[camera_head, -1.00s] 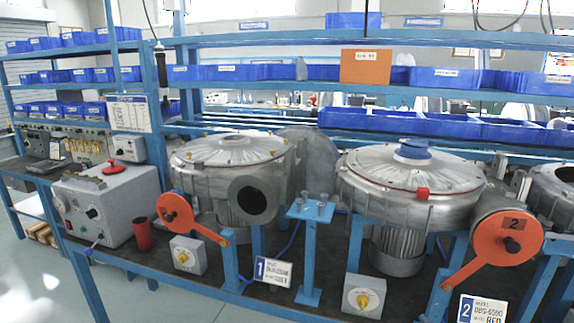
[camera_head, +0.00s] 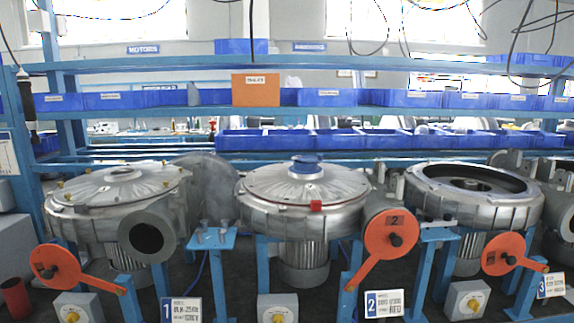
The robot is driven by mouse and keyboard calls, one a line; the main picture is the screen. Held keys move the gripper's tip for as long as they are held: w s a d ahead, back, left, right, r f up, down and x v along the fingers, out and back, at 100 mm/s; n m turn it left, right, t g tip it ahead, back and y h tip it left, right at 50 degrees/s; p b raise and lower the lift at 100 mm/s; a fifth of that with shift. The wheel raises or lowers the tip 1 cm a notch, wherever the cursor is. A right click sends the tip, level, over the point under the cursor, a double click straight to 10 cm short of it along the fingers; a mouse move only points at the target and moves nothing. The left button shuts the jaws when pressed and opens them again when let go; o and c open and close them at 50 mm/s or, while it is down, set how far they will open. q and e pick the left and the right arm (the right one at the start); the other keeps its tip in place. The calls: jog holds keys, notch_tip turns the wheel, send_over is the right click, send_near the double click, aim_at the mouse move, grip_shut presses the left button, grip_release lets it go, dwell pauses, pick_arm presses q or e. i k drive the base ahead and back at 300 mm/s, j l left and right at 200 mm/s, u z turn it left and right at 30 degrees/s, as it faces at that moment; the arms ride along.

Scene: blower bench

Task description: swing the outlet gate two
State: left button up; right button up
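Outlet gate two is an orange disc (camera_head: 391,234) marked "2" with a dark knob and an orange lever running down to the left. It covers the outlet of the middle blower (camera_head: 303,197), a silver housing with a blue cap and a red tab on its rim. A blue-edged sign reading 2 (camera_head: 384,304) stands below the gate. Neither of my grippers is in view.
Blower one (camera_head: 118,205) at left has an open round outlet, its orange gate (camera_head: 56,265) swung aside. Blower three (camera_head: 474,195) at right lacks a cover and has an orange gate (camera_head: 502,253). A small blue stand (camera_head: 212,238) holds bolts between blowers one and two. Yellow-knobbed boxes line the front.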

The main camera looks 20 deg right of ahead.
aim_at(392, 234)
jog(key=z, duration=1.25)
